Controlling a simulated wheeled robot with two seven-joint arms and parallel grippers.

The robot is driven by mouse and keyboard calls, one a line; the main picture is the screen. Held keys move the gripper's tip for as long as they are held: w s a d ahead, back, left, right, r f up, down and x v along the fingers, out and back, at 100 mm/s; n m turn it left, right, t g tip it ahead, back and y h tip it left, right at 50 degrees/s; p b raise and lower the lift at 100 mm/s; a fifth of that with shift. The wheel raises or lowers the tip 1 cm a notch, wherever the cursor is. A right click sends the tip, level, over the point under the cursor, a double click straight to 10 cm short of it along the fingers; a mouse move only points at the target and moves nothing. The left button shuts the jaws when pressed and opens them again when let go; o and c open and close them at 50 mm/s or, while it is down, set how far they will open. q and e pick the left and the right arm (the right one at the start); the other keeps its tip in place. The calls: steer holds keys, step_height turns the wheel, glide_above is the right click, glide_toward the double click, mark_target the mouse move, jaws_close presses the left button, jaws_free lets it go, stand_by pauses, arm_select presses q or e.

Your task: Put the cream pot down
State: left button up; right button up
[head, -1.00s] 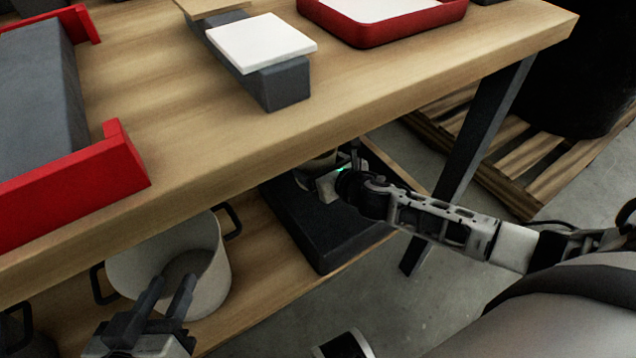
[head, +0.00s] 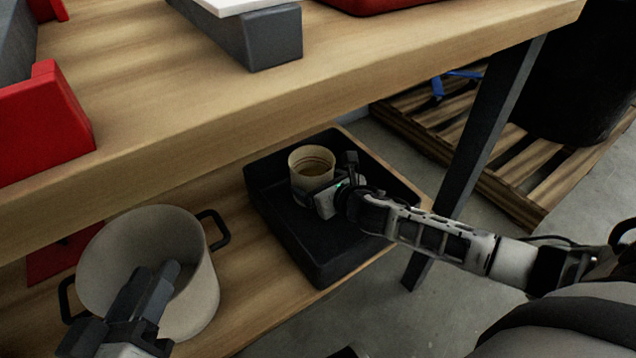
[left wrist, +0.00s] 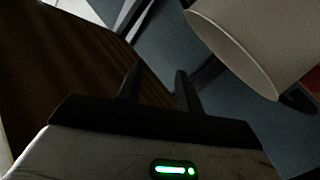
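The cream pot (head: 200,290), a large round pot with two black handles, stands on the lower wooden shelf at the lower left of the head view. It also shows at the upper right of the left wrist view (left wrist: 245,42). My left gripper (head: 157,272) overlaps the pot's near side in the head view. In the left wrist view its fingers (left wrist: 157,80) are apart with nothing between them, and the pot is off to their right. My right gripper (head: 335,190) is beside a small beige cup (head: 311,160) over a black tray; its fingers are partly hidden.
The black tray (head: 310,250) sits on the lower shelf (head: 235,215), right of the pot. The tabletop (head: 150,100) overhangs the shelf's back part. A table leg (head: 480,150) stands to the right, with a wooden pallet (head: 500,165) beyond. Bare shelf lies between pot and tray.

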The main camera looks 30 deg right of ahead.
steer(key=o, duration=1.1)
steer(key=shift+f, duration=0.1)
steer(key=shift+o, duration=0.2)
steer(key=shift+s+r, duration=0.1)
steer(key=shift+r, duration=0.2)
steer(key=p+v, duration=0.2)
steer(key=v, duration=0.2)
steer(key=shift+s, duration=0.1)
steer(key=shift+p+v, duration=0.45)
steer(key=shift+v, duration=0.7)
arm_select(q)
steer(key=shift+s+a+f+m+g+y, duration=0.1)
steer(key=shift+a+f+m+g+y, duration=0.25)
steer(key=shift+f+m+y, duration=0.3)
arm_select(e)
steer(key=shift+s+d, duration=0.1)
steer(key=shift+s, duration=0.3)
